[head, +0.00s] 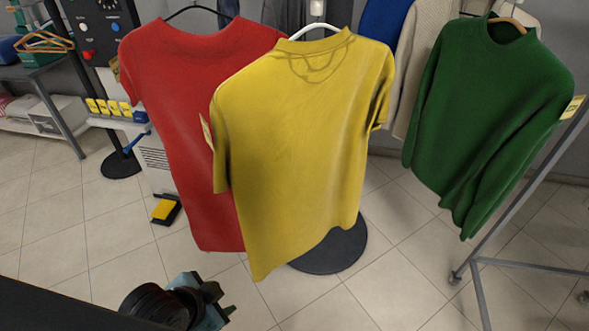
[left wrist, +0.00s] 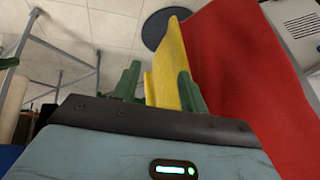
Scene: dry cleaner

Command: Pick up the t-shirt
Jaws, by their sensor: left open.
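A yellow t-shirt (head: 300,150) hangs on a white hanger (head: 320,32) in the middle of the head view. A red t-shirt (head: 180,120) hangs on a black hanger just behind it, to the left. My left gripper (head: 221,299) is open, low in the head view, below and left of the yellow shirt's hem. In the left wrist view, the yellow t-shirt (left wrist: 168,75) shows edge-on between the open green fingers of the left gripper (left wrist: 159,68). I cannot tell whether they touch the cloth. The red t-shirt (left wrist: 240,70) fills the right side. My right gripper is not in view.
A green sweater (head: 487,110) hangs at right by a grey metal rack (head: 520,205). A round dark stand base (head: 335,252) lies on the tiles under the shirts. Shelves and a control panel (head: 100,28) stand at left.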

